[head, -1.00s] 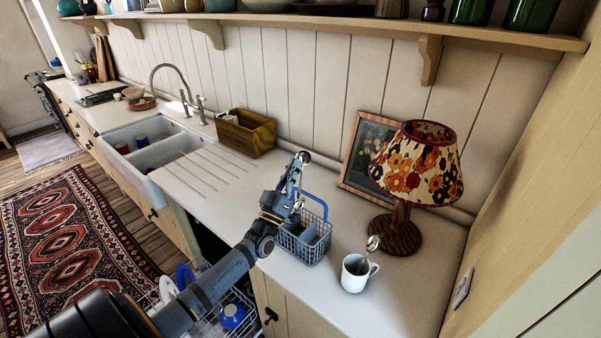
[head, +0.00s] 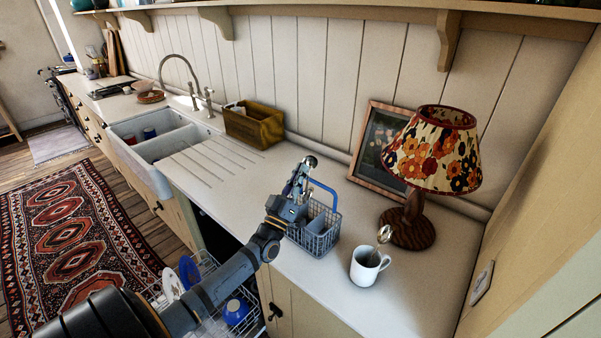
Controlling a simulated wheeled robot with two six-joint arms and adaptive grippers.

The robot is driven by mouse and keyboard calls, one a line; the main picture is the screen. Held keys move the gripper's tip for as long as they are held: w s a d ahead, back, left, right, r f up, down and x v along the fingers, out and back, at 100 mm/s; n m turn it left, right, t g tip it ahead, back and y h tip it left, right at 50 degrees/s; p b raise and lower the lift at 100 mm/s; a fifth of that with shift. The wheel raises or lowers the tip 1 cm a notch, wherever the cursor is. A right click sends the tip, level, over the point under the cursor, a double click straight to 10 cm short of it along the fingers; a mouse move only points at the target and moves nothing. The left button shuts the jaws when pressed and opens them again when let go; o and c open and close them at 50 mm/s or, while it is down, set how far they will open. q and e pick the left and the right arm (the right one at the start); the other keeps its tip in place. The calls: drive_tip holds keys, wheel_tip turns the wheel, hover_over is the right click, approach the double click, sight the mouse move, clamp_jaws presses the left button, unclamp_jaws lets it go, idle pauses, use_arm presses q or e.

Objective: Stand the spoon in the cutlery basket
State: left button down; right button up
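A silver spoon (head: 385,234) leans in a white mug (head: 366,270) on the worktop, its bowl up above the rim. The blue-grey wire cutlery basket (head: 322,236), with a blue handle, stands on the worktop left of the mug. Its inside shows only in part. My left gripper (head: 304,170) points upward in the picture, overlapping the basket's left side and handle. It is apart from the mug and spoon. Its fingers are small and seen side-on, so I cannot tell whether they are parted or hold anything. My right gripper is out of view.
A lamp with a flowered shade (head: 435,150) stands behind the mug, beside a framed picture (head: 374,145). A wooden box (head: 254,127) and the sink (head: 150,150) are farther left. An open dishwasher rack (head: 212,318) holds dishes below. The worktop in front of the mug is clear.

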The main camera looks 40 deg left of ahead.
use_arm(q)
wheel_tip(320, 180, down, 11)
drive_tip(key=s+b, duration=0.1)
drive_tip(key=b, duration=0.7)
drive_tip(key=shift+s+f, duration=0.15)
drive_tip(key=shift+f, duration=0.05)
drive_tip(key=shift+a, duration=0.1)
drive_tip(key=c, duration=1.4)
unclamp_jaws()
drive_tip(key=shift+c, duration=0.2)
wheel_tip(320, 180, up, 10)
